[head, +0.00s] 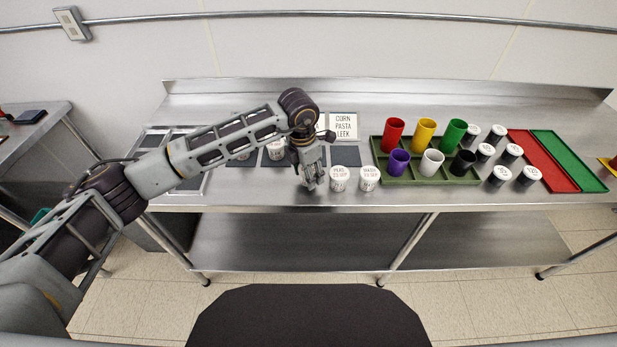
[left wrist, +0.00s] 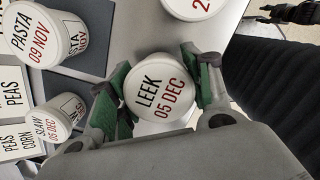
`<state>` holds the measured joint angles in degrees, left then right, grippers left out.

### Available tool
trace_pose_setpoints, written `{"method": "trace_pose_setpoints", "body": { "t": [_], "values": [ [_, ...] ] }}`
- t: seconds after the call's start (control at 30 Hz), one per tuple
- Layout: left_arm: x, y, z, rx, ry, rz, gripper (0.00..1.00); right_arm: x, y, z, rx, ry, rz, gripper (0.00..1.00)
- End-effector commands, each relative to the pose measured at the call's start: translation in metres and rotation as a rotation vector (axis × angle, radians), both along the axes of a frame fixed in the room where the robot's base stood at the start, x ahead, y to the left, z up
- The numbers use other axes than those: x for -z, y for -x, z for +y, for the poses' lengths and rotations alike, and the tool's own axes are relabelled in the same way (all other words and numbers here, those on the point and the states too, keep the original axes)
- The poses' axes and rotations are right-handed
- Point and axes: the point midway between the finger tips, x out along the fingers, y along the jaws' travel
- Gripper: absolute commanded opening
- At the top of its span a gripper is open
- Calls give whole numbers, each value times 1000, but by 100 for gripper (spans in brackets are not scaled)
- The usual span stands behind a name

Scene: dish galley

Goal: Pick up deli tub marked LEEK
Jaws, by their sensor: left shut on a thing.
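The white deli tub marked LEEK, 05 DEC (left wrist: 152,112) sits between the green-padded fingers of my left gripper (left wrist: 160,88) in the left wrist view, its lid facing the camera. The fingers are shut on its sides. In the head view my left gripper (head: 313,182) points down at the front part of the steel counter, and it hides the LEEK tub there. I cannot tell whether the tub touches the counter.
Two white tubs (head: 339,179) (head: 368,178) stand just right of the gripper. A PASTA tub (left wrist: 42,38) and a SLAW tub (left wrist: 45,127) are nearby. A green tray (head: 385,171) with coloured cups stands further right.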

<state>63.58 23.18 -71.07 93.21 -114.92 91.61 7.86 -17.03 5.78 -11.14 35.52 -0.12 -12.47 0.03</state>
Motion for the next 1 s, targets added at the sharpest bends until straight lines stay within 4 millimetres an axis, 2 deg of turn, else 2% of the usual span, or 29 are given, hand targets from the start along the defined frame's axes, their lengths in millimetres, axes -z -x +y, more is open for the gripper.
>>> {"method": "trace_pose_setpoints", "body": {
  "t": [0.3, 0.5, 0.77, 1.0],
  "values": [
    [-47, -1, 0, 1, 1, -3, 24, 7, -7, -4, -1, 4, -8, 40],
    [-69, 0, 0, 1, 1, -2, 24, 9, -15, -10, -1, 11, -17, 40],
    [-77, 0, 0, 1, 0, 0, 24, 9, -19, -18, -3, 19, -22, 40],
    [-77, 0, 0, 1, 0, 0, 24, 9, -12, -20, -3, 21, -14, 40]
  ]
}}
